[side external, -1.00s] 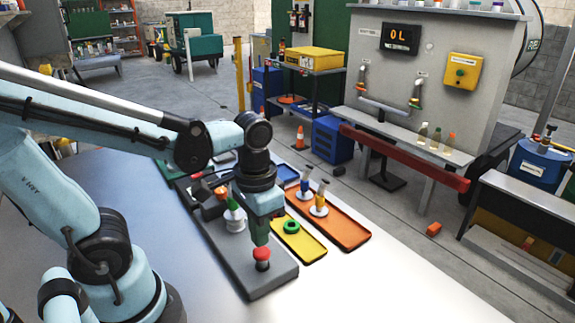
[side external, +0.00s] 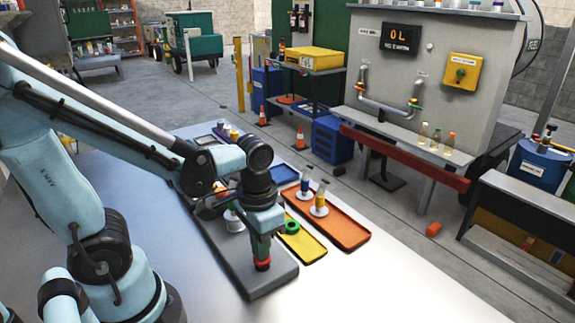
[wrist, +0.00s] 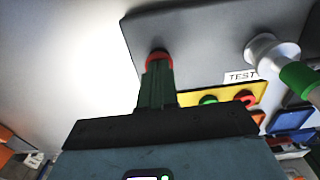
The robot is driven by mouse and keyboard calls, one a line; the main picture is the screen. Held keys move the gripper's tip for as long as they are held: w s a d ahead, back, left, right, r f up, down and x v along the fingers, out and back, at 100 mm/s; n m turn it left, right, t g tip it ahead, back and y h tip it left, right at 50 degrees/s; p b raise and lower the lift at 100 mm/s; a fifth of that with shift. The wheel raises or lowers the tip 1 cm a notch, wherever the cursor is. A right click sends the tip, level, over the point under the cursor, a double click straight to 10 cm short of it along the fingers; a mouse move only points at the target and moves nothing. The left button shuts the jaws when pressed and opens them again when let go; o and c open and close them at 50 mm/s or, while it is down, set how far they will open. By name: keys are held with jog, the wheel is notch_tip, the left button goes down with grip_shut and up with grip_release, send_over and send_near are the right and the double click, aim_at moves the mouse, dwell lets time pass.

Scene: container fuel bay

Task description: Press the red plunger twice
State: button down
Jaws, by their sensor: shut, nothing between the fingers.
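The red plunger (side external: 263,265) stands near the front end of a long dark grey base plate (side external: 275,285). My gripper (side external: 262,257) points straight down with its dark green fingers shut and empty. The fingertips are on top of the plunger and hide most of it; only a low red rim shows around them. In the wrist view the red plunger (wrist: 158,55) shows just past the tips of my gripper (wrist: 158,66). A label reading TEST (wrist: 241,76) is on the plate.
A white spool-shaped fitting (side external: 234,222) stands on the same plate behind my gripper. A yellow tray (side external: 308,248) with a green ring (side external: 291,227) and an orange tray (side external: 345,232) with small bottles lie to the right. The table front is clear.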

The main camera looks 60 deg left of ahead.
jog(key=shift+f, duration=0.65)
notch_tip(320, 180, up, 14)
jog(key=shift+r, duration=0.15)
dwell(0.8)
dwell(0.5)
jog(key=w+a+f+t, duration=0.1)
jog(key=w+f+t, duration=0.4)
jog(key=t, duration=0.2)
jog(key=shift+a, duration=0.2)
dwell(0.7)
